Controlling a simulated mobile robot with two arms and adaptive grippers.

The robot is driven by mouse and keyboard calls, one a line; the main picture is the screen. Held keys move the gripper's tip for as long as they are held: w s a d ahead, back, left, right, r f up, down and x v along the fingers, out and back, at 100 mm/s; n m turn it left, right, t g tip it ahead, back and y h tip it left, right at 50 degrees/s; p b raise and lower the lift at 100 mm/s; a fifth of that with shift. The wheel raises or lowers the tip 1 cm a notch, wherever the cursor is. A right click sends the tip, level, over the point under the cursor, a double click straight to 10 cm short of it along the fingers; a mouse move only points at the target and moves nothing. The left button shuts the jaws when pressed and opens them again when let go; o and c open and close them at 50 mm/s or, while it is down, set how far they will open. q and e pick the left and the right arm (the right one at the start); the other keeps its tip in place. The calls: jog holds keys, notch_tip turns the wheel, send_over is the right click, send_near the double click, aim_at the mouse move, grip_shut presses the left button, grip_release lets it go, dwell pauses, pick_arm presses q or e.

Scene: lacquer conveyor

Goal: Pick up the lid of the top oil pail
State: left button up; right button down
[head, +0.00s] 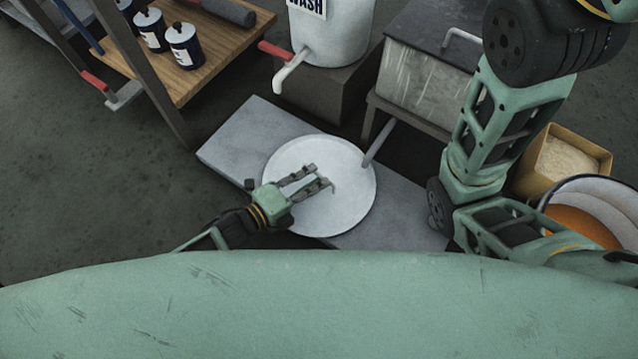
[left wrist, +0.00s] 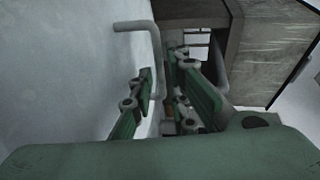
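A round, pale disc (head: 350,205), which looks like a pail lid seen from above, lies over a grey slab. Its underside and any pail below are hidden. In the left wrist view the open fingers (left wrist: 160,75) point toward a bent grey rod (left wrist: 140,28) in front of a pale surface. I cannot tell whether the fingers touch the disc or the rod. My right arm shows at the right; its gripper is not visible.
The grey slab (head: 240,140) lies under the disc. A white wash container (head: 335,35) with a red-handled tap and a metal tank (head: 425,85) stand behind. A wooden shelf (head: 225,50) with dark cans is upper left. A yellow box (head: 605,160) and an orange-filled bowl (head: 580,225) are right.

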pick_arm(q)
jog(key=shift+b+x, duration=0.6)
jog(key=shift+x, duration=0.85)
jog(key=shift+c, duration=0.2)
grip_shut()
